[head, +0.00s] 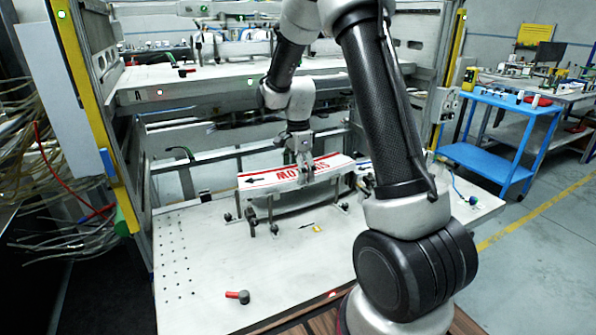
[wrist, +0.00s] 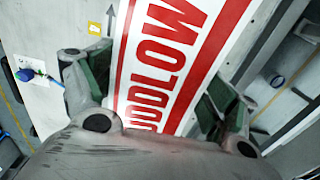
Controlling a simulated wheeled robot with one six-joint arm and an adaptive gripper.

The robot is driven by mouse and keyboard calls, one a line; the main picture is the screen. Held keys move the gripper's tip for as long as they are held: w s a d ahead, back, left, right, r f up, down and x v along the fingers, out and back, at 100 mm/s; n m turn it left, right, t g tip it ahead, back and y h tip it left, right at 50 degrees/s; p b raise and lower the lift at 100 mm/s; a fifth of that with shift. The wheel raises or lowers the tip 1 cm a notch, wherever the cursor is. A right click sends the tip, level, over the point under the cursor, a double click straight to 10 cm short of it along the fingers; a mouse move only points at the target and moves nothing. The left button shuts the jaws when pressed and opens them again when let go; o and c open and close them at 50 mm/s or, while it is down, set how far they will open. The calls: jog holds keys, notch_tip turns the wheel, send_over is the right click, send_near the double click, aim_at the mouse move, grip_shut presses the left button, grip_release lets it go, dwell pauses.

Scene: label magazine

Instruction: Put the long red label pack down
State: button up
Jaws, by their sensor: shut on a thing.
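The long red label pack (head: 270,177) is white with red bands and red lettering. In the head view it lies lengthwise from left to right at the metal posts of a holder (head: 272,210) on the white worktop. Whether it rests on the holder or hangs just above it, I cannot tell. My gripper (head: 305,172) comes down from above and is shut on the pack, right of its middle. In the wrist view the pack (wrist: 178,50) runs between the two fingers (wrist: 155,95).
The white worktop (head: 200,270) is mostly clear in front. A red-capped part (head: 238,296) lies near its front edge. A shelf (head: 200,88) crosses the frame above and behind. A yellow post (head: 85,90) stands at left. A blue cart (head: 500,130) stands at right.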

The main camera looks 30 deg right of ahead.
jog(key=o, duration=1.3)
notch_tip(320, 180, up, 12)
jog(key=s+r+n+t, duration=0.1)
jog(key=s+r+n, duration=0.3)
jog(key=s+r, duration=0.25)
jog(key=s+n+t, duration=0.1)
jog(key=s+n, duration=0.3)
jog(key=s, duration=0.3)
jog(key=s+n+t, duration=0.1)
jog(key=s+n, duration=0.4)
jog(key=s, duration=0.3)
jog(key=s+r+n+t, duration=0.1)
jog(key=s+n, duration=0.4)
jog(key=s, duration=0.3)
jog(key=shift+a, duration=0.2)
